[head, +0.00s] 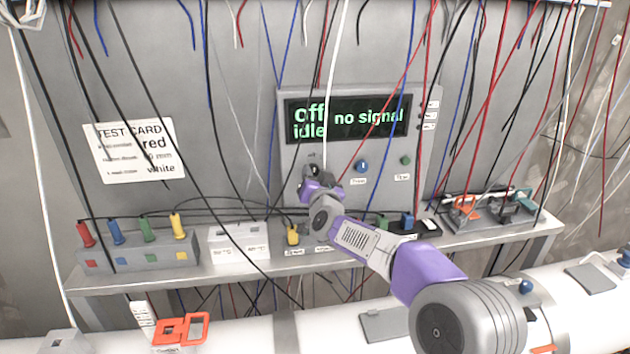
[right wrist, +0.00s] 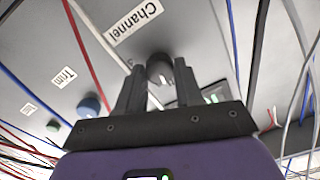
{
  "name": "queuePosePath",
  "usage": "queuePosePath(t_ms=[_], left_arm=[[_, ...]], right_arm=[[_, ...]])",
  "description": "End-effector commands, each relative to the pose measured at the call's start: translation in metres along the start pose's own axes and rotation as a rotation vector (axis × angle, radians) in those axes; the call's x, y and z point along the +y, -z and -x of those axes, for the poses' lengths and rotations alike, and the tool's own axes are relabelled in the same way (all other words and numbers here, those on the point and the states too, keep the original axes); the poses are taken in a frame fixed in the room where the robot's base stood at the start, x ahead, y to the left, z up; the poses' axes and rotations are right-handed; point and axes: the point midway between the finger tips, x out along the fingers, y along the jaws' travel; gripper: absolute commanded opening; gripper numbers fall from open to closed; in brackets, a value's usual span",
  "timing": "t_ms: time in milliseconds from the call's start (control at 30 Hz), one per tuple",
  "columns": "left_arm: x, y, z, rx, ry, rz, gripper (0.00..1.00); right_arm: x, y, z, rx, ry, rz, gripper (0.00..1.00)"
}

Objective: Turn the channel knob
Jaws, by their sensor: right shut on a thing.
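The channel knob (right wrist: 160,68) is a dark grey round knob on the grey panel, next to the "Channel" label (right wrist: 133,22) in the right wrist view. My right gripper (right wrist: 159,82) is shut on the knob, one dark finger on each side of it. In the head view my right gripper (head: 311,175) reaches the lower left of the instrument panel (head: 385,158) and largely hides the knob. The panel's display (head: 348,118) reads "Off", "idle" and "no signal" in green. My left gripper is not in view.
A blue Trim knob (head: 361,165) and a green button (head: 405,160) sit right of my gripper. Many loose cables hang in front of the panel. The shelf (head: 190,280) below carries a box of coloured plugs (head: 135,252) and a tool tray (head: 490,212).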

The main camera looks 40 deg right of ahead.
Motion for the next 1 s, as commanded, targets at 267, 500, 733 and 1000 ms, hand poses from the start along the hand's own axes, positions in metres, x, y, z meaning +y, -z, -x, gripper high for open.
queuePosePath(t_ms=[267,500,733,1000], left_arm=[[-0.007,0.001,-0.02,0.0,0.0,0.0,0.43],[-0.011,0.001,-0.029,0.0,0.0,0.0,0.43],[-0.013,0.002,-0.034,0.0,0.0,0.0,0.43],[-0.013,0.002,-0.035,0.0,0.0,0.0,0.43]], right_arm=[[0.001,-0.002,0.0,0.003,0.001,-0.223,0.05],[0.001,-0.001,0.0,0.001,0.0,-0.382,0.05],[0.001,-0.001,0.0,0.0,0.0,-0.473,0.05],[0.001,0.0,0.0,0.0,0.0,-0.508,0.05]])
